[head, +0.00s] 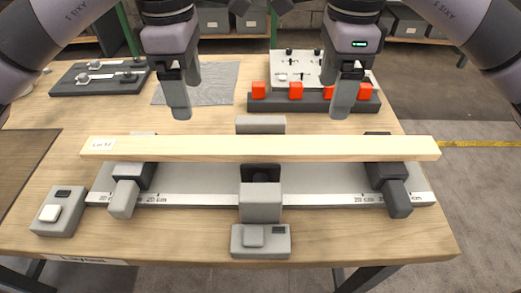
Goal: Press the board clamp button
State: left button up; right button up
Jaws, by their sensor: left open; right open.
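A long pale wooden board (260,148) with a small paper label at its left end lies across a grey fixture with a scale strip (215,199). Two button boxes show. One box (45,222) with a whitish button (50,213) stands left of the fixture. The other box (278,247) with a grey button (253,236) stands in front of the fixture's centre. I cannot tell which is the board clamp button. My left gripper (182,106) and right gripper (343,106) hang open and empty behind the board, apart from both boxes.
A grey block (261,201) stands at the fixture's front centre, with dark-and-grey clamps (125,198) (397,198) at either side. Behind are a rack with orange blocks (295,91), a grey cloth (222,84) and a dark tool plate (75,84). Bare wooden table (190,240) lies between the boxes.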

aim_at(252, 237)
jog(key=k, duration=1.5)
